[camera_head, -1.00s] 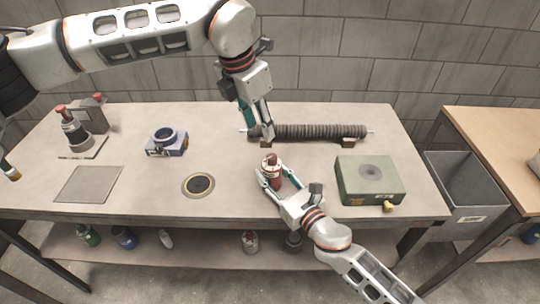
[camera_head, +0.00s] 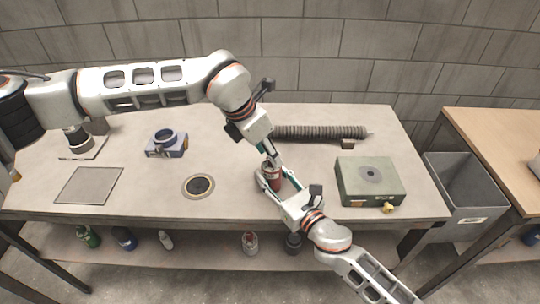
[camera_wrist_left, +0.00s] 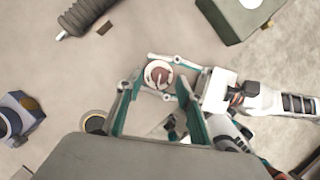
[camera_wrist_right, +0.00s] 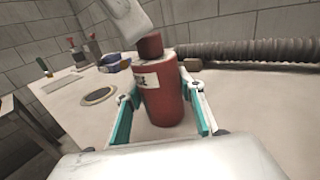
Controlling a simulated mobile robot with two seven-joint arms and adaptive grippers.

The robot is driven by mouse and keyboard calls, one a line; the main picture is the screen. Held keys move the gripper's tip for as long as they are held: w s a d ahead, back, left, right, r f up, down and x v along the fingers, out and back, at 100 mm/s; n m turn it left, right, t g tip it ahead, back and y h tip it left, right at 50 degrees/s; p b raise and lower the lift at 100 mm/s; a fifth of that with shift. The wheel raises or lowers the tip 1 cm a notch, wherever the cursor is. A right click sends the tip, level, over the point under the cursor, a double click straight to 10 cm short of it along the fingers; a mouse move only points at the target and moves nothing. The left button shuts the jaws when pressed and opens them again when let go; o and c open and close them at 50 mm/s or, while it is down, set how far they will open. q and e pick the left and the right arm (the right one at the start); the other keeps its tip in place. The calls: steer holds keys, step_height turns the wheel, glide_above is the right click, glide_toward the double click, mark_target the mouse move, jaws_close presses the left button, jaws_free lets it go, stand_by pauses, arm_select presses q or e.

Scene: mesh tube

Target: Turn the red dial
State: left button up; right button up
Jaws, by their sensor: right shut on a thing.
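The red dial (camera_wrist_left: 158,75) sits on the white-rimmed top of a red canister (camera_wrist_right: 163,95), which stands upright on the table. In the right wrist view the dial (camera_wrist_right: 150,46) shows above the canister. My right gripper (camera_head: 267,184) is shut around the canister's body, one finger on each side. My left gripper (camera_wrist_left: 158,79) points down over the canister. Its fingers are spread, with the dial between their tips; I cannot tell whether they touch it. In the head view my left gripper (camera_head: 268,150) hides much of the dial.
A ribbed tube (camera_head: 320,132) lies behind the canister. A green box (camera_head: 370,180) stands to the right. A round dark disc (camera_head: 198,186), a blue holder (camera_head: 166,143) and a grey plate (camera_head: 88,186) are to the left. A grey bin (camera_head: 465,185) stands beyond the table.

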arm_select(q)
steer(key=shift+x, duration=1.05)
jaws_close()
steer(key=shift+m, duration=0.3)
steer(key=m+g, duration=0.1)
steer(key=m, duration=0.1)
steer(key=m+g, duration=0.1)
steer(key=m, duration=0.2)
steer(key=shift+w+a+h, duration=0.1)
steer(key=shift+w+h, duration=0.1)
steer(key=shift+h, duration=0.2)
steer(key=m+g, duration=0.1)
steer(key=m, duration=0.2)
steer(key=m+g, duration=0.1)
steer(key=m, duration=0.2)
steer(key=shift+w, duration=0.15)
steer(key=shift+m, duration=0.3)
